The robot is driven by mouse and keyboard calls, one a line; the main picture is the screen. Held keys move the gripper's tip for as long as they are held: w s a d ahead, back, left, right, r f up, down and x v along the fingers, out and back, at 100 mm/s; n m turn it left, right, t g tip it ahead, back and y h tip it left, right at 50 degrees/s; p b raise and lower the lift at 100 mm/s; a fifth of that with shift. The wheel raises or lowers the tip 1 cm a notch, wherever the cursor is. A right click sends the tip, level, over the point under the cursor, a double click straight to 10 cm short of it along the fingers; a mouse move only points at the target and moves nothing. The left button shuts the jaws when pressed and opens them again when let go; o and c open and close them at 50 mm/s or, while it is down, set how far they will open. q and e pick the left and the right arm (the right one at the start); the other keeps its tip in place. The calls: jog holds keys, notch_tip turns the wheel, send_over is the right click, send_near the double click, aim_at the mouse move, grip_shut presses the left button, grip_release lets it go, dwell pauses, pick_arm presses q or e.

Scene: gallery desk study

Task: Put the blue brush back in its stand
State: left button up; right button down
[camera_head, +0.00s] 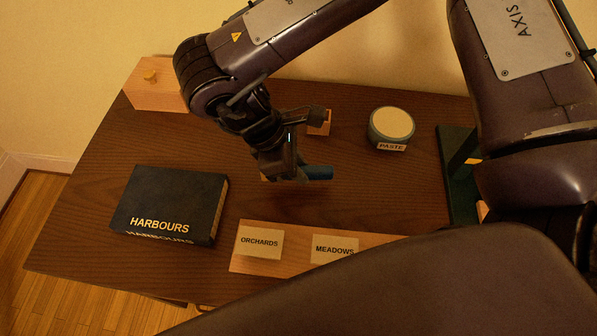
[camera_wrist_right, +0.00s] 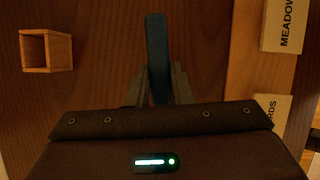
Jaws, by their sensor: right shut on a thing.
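The blue brush (camera_head: 319,173) is in my right gripper (camera_head: 290,172), lying about level, its blue end pointing right in the head view. A small pale piece shows at the gripper's left side. In the right wrist view the brush (camera_wrist_right: 157,45) stands out between the two fingers of my right gripper (camera_wrist_right: 158,85), which are shut on it. A small square wooden holder with an open top, apparently the stand (camera_wrist_right: 46,51), is apart from the brush and empty. In the head view the stand (camera_head: 319,126) is behind the gripper, partly hidden. My left gripper is not in view.
A dark HARBOURS book (camera_head: 170,200) lies at left. A wooden board (camera_head: 290,228) with ORCHARDS (camera_head: 259,242) and MEADOWS (camera_head: 334,248) cards is in front. A PASTE jar (camera_head: 391,126) and a dark green object (camera_head: 453,165) are at right. A wooden block (camera_head: 150,88) stands at back left.

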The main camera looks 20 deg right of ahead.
jog(key=shift+f, duration=1.3)
jog(key=shift+f, duration=0.2)
jog(key=c, duration=1.3)
grip_release()
jog(key=shift+r, duration=0.1)
